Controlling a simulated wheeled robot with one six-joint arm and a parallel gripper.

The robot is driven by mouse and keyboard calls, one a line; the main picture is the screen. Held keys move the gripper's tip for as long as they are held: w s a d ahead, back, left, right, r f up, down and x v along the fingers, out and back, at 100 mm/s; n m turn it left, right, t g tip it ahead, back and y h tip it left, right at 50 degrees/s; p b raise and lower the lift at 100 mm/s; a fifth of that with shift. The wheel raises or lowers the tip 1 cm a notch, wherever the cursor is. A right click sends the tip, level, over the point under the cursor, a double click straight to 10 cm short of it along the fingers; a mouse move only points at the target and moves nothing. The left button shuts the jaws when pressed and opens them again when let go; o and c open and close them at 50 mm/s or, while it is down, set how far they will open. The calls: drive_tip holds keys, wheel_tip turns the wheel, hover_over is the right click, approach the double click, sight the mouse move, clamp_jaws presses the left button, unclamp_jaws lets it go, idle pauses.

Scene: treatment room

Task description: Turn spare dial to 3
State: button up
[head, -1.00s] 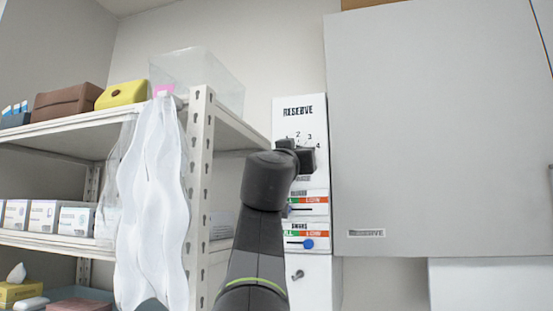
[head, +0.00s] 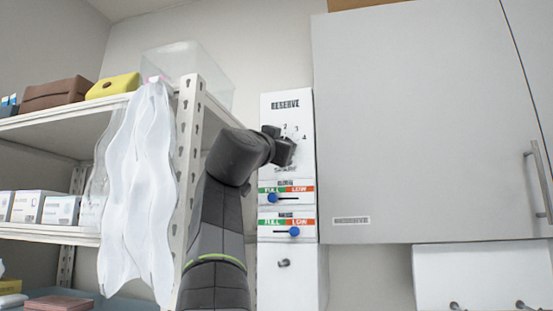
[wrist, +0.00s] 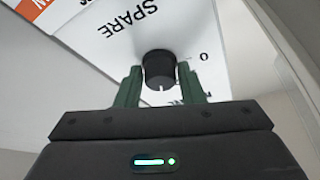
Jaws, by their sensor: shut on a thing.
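The spare dial is a black round knob (wrist: 160,68) with a white pointer line, under the "SPARE" lettering that reads upside down in the wrist view. The pointer line faces the bottom of that picture, toward my gripper's body; the number it faces is hidden. A "0" mark shows right of the knob. My gripper (wrist: 160,74) is shut on the knob, one green finger on each side. In the head view my gripper (head: 279,148) covers the dial on the white panel (head: 303,110). The scale numbers 2, 3 and 4 show around it.
Below the dial are two FULL/LOW sliders with blue knobs, an upper one (head: 272,198) and a lower one (head: 294,231). A grey cabinet (head: 410,120) stands close on the right. A shelf (head: 190,130) with a hanging translucent sheet (head: 140,190) is on the left.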

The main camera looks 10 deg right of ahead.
sight(287, 108)
drive_tip(key=shift+a+m+g+h+b, duration=0.1)
drive_tip(key=shift+m+g+h+b, duration=0.45)
drive_tip(key=shift+m, duration=0.95)
drive_tip(key=o, duration=1)
drive_tip(key=shift+r, duration=0.1)
wheel_tip(287, 108, up, 10)
drive_tip(key=p, duration=0.7)
drive_tip(key=shift+w, duration=0.1)
drive_tip(key=shift+f, duration=0.2)
wheel_tip(287, 108, down, 10)
drive_tip(key=b, duration=0.6)
drive_tip(key=shift+r+b, duration=0.15)
drive_tip(key=shift+b, duration=0.15)
drive_tip(key=shift+r, duration=0.1)
